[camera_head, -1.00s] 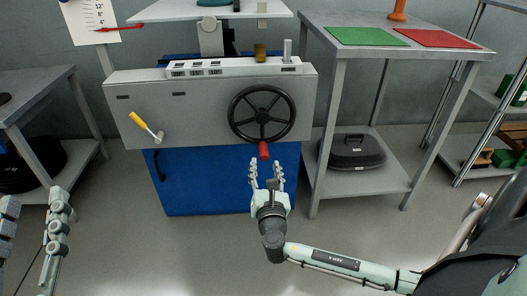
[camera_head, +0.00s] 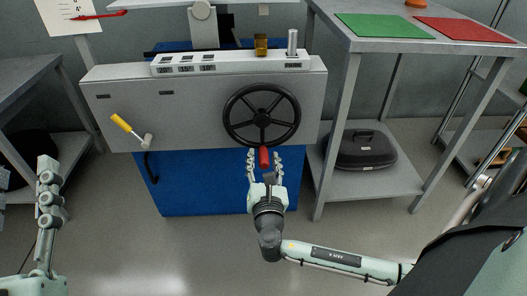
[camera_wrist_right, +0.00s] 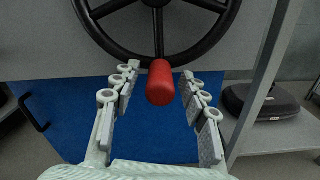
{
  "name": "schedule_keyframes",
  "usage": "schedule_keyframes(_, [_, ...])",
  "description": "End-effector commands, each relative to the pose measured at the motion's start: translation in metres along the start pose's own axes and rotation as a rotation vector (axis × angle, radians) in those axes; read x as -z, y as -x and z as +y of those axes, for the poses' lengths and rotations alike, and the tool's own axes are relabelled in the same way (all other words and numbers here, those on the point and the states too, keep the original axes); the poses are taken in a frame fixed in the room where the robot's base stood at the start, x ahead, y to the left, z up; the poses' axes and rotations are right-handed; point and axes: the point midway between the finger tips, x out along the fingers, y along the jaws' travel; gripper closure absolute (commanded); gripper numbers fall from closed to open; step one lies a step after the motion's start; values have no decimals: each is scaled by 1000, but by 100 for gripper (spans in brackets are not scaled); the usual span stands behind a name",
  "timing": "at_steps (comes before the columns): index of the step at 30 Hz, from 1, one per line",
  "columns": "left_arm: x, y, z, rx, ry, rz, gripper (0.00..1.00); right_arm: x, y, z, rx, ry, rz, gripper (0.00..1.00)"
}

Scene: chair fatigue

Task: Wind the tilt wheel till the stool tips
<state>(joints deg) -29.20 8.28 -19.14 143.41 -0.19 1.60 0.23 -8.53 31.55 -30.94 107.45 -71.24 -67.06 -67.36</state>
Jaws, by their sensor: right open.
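The tilt wheel (camera_head: 262,114) is a black spoked handwheel on the front of a grey machine. Its red handle (camera_head: 264,157) hangs at the bottom of the rim. My right gripper (camera_head: 264,156) is open, with its fingers on either side of the red handle. In the right wrist view the red handle (camera_wrist_right: 160,82) lies between the open fingertips (camera_wrist_right: 160,76), with gaps on both sides. My left gripper (camera_head: 48,180) is at the lower left, away from the machine; its jaw state is unclear. The stool is not clearly seen; a pale plate on a post (camera_head: 203,25) is cut off at the top.
A yellow-handled lever (camera_head: 122,123) sits left on the grey machine (camera_head: 190,110), above a blue base (camera_head: 210,185). A table with green (camera_head: 382,26) and red (camera_head: 465,30) mats stands right, a black case (camera_head: 365,150) on its lower shelf. Open floor lies in front.

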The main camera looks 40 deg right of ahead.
Motion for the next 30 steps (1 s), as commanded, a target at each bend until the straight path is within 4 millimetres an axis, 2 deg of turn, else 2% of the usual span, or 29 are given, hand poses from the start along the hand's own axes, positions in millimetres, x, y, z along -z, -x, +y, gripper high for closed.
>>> schedule_keyframes(15, [3, -2, -2, 0, -6, 21, 57, 1, 4, 1, 1, 0, 1, 56])
schedule_keyframes(26, [3, -1, -2, 2, -4, 15, 57, 1, 4, 1, 1, 0, 0, 100])
schedule_keyframes(30, [2, 1, -1, 3, -2, 10, 57, 0, 4, 1, 1, 1, 0, 100])
